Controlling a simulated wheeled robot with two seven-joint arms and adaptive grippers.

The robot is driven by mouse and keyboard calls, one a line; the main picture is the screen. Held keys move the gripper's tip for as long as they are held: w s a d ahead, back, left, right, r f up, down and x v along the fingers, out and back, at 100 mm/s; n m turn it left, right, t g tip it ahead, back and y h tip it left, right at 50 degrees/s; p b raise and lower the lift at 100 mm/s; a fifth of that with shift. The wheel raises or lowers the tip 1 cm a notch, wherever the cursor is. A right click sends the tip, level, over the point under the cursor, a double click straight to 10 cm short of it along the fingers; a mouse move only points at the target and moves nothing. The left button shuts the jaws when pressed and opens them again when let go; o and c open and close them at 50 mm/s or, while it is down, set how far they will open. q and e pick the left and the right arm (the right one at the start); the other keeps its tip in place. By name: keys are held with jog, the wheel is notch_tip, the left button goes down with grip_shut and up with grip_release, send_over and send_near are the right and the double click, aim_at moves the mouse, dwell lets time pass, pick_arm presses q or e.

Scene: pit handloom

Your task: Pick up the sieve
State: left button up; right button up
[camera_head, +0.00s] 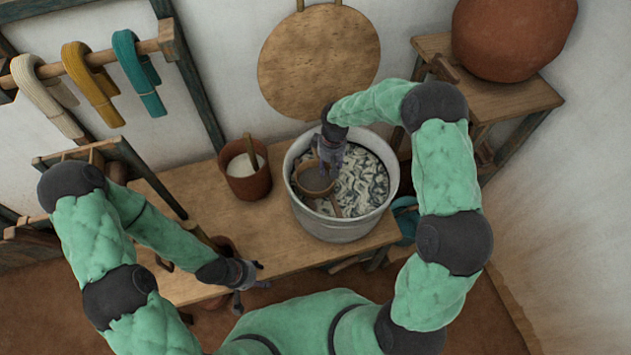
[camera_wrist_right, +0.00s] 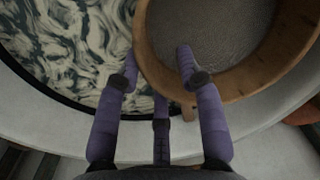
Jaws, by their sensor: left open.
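The sieve (camera_head: 316,181) is a round wooden hoop with grey mesh, with a handle-like wooden piece below it. It sits over the right side of the grey metal tub in the right wrist view (camera_wrist_right: 215,40). My right gripper (camera_head: 327,160) is over the tub at the sieve's rim. In the right wrist view its fingers (camera_wrist_right: 157,58) are apart, one outside the rim and one over the mesh; I see no clear grip. My left gripper (camera_head: 252,278) is open and empty near the bench's front edge.
The metal tub (camera_head: 340,232) holds dark liquid with pale swirls or fibres. A brown pot (camera_head: 245,183) with a stick stands left of it on the wooden bench (camera_head: 185,196). A large clay pot (camera_head: 510,38) sits on a side stand. Coloured yarn hanks (camera_head: 135,70) hang at upper left.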

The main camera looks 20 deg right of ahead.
jog(key=shift+r, duration=0.1)
grip_shut()
jog(key=shift+r+p, duration=0.3)
jog(key=shift+r, duration=0.15)
notch_tip(320, 180, up, 2)
jog(key=shift+r+p, duration=0.15)
jog(key=shift+p, duration=0.55)
jog(key=s+a+r+p, duration=0.2)
jog(key=s+r+p, duration=0.2)
jog(key=s+r, duration=0.5)
jog(key=s, duration=0.4)
jog(key=shift+s+a+r+p, duration=0.3)
jog(key=shift+s+r+p, duration=0.05)
jog(key=shift+s, duration=0.05)
